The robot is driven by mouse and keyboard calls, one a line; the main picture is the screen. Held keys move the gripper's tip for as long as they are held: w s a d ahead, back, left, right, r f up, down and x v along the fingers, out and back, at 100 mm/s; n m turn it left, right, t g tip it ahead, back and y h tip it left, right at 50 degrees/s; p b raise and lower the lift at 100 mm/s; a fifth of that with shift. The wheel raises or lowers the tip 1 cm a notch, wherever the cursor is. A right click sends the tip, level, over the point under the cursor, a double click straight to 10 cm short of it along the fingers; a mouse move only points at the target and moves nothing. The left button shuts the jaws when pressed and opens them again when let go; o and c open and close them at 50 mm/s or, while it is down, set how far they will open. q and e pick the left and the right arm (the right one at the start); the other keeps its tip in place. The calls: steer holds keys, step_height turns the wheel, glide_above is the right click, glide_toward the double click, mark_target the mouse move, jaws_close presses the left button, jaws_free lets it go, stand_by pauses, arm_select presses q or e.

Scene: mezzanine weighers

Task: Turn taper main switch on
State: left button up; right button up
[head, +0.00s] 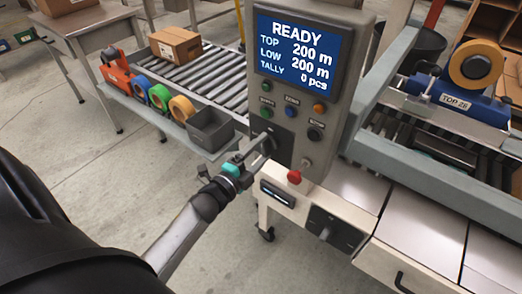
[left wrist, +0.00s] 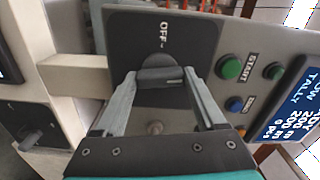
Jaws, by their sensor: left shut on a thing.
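The taper main switch is a dark rotary knob (left wrist: 158,72) on a black plate (left wrist: 193,37) marked OFF. In the head view the plate (head: 284,140) sits low on the left of the grey control panel (head: 340,112); the knob is mostly hidden by my gripper. My left gripper (head: 264,150) reaches it from the lower left. In the left wrist view my left gripper (left wrist: 160,80) has one finger on each side of the knob and is shut on it. The screen (head: 297,57) is lit and reads READY. My right gripper is not in view.
Start and other buttons (head: 266,101) sit just above the switch. A red button (head: 294,176) and a second rotary switch (head: 325,233) are below it. A grey bin (head: 210,130) and tape rolls (head: 160,96) stand left. A roller conveyor (head: 205,72) runs behind.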

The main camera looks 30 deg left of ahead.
arm_select(q)
steer(key=shift+m, duration=1.1)
steer(key=o, duration=1.3)
steer(key=s, duration=1)
steer(key=s+a, duration=0.1)
steer(key=s, duration=0.4)
steer(key=shift+s+a, duration=0.1)
